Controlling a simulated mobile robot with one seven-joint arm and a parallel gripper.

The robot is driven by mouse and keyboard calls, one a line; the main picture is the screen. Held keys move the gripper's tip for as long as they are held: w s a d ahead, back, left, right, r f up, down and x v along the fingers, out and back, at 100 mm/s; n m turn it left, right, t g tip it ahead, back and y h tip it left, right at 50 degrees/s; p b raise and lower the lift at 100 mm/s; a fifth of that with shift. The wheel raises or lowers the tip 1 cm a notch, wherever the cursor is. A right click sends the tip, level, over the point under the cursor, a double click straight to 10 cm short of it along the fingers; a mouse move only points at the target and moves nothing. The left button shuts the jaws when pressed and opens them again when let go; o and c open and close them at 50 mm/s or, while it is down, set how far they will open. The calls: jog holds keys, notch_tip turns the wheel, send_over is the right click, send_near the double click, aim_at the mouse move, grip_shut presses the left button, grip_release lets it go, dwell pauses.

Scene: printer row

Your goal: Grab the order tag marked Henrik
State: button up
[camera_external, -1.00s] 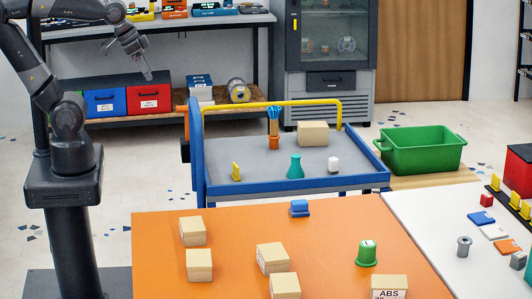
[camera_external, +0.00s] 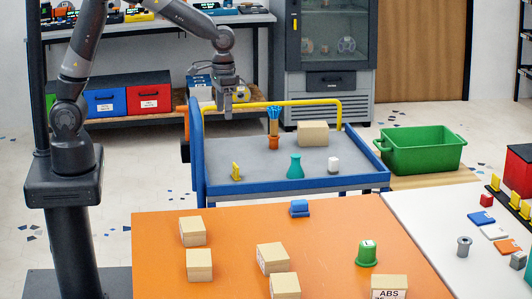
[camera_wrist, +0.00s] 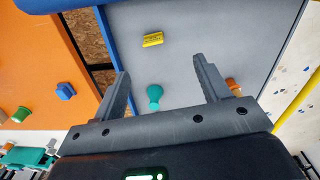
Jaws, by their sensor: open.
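A small yellow tag (camera_external: 236,171) stands at the near left of the grey cart top. In the wrist view the yellow tag (camera_wrist: 153,39) bears dark lettering too small to read, so I cannot tell if it says Henrik. My gripper (camera_external: 228,112) is above the cart's left part, pointing down, higher than the tag. In the wrist view my gripper (camera_wrist: 160,68) is open and empty. The tag shows beyond the fingertips, apart from them. More yellow tags (camera_external: 515,199) stand in a dark rack on the white table at the right.
The cart (camera_external: 265,188) has a raised blue rim and a yellow rail (camera_external: 290,103). On it are a teal flask (camera_external: 295,167), a white block (camera_external: 333,165), a cardboard box (camera_external: 313,133) and an orange cup (camera_external: 274,143) with blue sticks. Bare surface surrounds the tag.

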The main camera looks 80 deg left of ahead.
jog(key=g, duration=0.1)
send_near(236, 165)
jog(key=f, duration=0.5)
jog(key=shift+a+f, duration=0.15)
jog(key=shift+a, duration=0.05)
jog(key=shift+s+d+f, duration=0.1)
jog(key=shift+s+f, duration=0.05)
jog(key=shift+f, duration=0.75)
jog(key=shift+s+f, duration=0.15)
jog(key=shift+f, duration=0.7)
jog(key=shift+s+d+f, duration=0.1)
jog(key=shift+s+f, duration=0.1)
jog(key=shift+f, duration=0.7)
jog(key=c, duration=1)
jog(key=shift+c, duration=0.2)
